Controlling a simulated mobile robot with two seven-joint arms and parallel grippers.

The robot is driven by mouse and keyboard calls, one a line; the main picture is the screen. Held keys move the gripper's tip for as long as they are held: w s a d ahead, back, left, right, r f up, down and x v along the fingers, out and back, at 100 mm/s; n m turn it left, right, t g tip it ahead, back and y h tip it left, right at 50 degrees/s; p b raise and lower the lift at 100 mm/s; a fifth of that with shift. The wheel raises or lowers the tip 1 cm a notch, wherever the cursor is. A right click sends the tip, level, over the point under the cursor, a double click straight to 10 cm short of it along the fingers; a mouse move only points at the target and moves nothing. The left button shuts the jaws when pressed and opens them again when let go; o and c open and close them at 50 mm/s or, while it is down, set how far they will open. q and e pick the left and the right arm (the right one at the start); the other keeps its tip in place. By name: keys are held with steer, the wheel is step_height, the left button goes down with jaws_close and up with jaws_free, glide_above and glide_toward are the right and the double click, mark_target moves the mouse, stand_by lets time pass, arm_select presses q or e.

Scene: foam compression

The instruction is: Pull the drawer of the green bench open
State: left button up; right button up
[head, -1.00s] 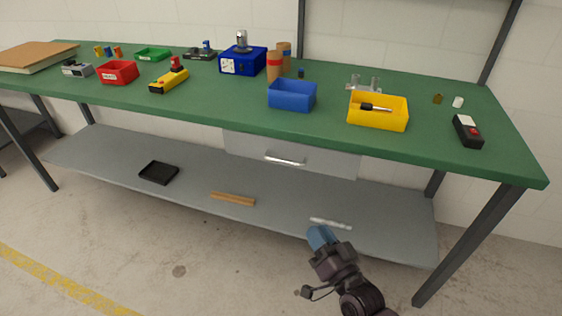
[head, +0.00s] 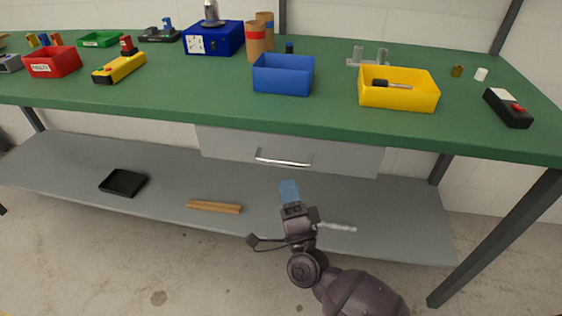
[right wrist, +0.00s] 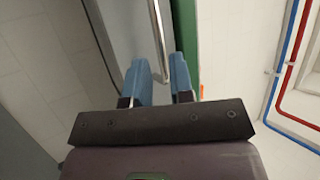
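The green bench (head: 330,118) has a grey drawer (head: 225,143) under its top. The drawer looks shut. Its silver bar handle (head: 284,161) is on the drawer front. My right gripper (head: 289,185) is in front of and below the handle in the head view. In the right wrist view, my right gripper (right wrist: 160,75) has its two blue fingers apart, and the handle (right wrist: 158,40) runs ahead of and between the fingertips. Contact cannot be told. My left gripper is in neither view.
A grey lower shelf (head: 80,170) holds a black tray (head: 123,183), a wooden strip (head: 214,207) and a clear rod (head: 338,227). On the top stand a blue bin (head: 283,75), a yellow bin (head: 398,90) and a red bin (head: 52,62). A dark bench leg (head: 500,235) stands at the right.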

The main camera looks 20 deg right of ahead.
mark_target(282, 161)
steer(key=x, duration=0.6)
steer(key=shift+w+r, duration=0.1)
steer(key=shift+w, duration=0.15)
jaws_close()
